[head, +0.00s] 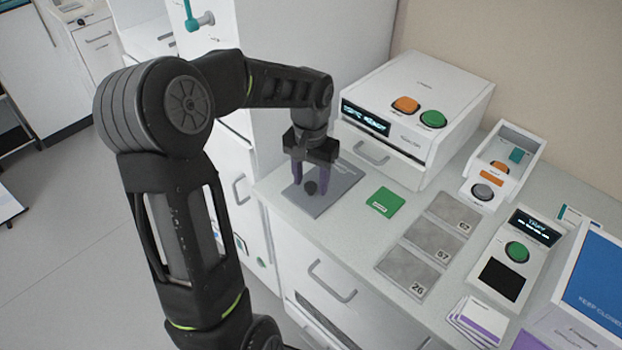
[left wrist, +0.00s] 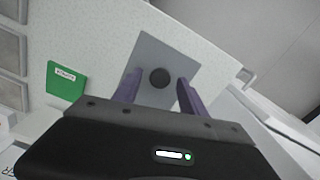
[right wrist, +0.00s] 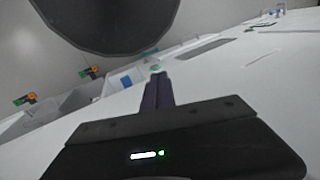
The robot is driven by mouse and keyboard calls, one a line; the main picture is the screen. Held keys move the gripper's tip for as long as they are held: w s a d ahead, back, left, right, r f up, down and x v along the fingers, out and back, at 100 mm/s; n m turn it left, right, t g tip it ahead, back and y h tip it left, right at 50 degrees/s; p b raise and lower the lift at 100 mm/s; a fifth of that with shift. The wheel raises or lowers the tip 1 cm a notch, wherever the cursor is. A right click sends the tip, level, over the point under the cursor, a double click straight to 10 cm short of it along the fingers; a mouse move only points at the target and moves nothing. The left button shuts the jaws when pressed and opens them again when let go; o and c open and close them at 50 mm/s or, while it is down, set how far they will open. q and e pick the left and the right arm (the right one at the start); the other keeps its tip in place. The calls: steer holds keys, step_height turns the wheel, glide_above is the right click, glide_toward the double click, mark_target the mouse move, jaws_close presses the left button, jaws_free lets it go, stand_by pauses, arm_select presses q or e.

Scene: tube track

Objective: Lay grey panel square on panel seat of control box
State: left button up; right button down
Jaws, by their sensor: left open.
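The grey panel (head: 340,184) lies flat on the left part of the counter, with a dark round knob (head: 311,187) standing on it. My left gripper (head: 310,184) is over the panel, open, its purple fingers either side of the knob. The left wrist view shows the panel (left wrist: 150,52) beyond the fingers and the knob (left wrist: 160,78) between them, with gaps at both sides. A white box (head: 529,240) with a display, green button and black square recess (head: 502,280) stands at the right; it looks like the control box. My right gripper (right wrist: 157,92) shows only in its wrist view, fingers together and empty.
A green card (head: 385,202) lies right of the panel. Several numbered grey plates (head: 430,242) lie between it and the control box. A white machine (head: 415,115) and an open-topped box (head: 520,150) stand behind. White cards (head: 478,322) lie in front of the control box.

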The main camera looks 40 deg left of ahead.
arm_select(q)
step_height(320, 180, up, 7)
steer(key=p, duration=0.4)
steer(key=shift+r, duration=0.15)
steer(key=shift+o, duration=0.5)
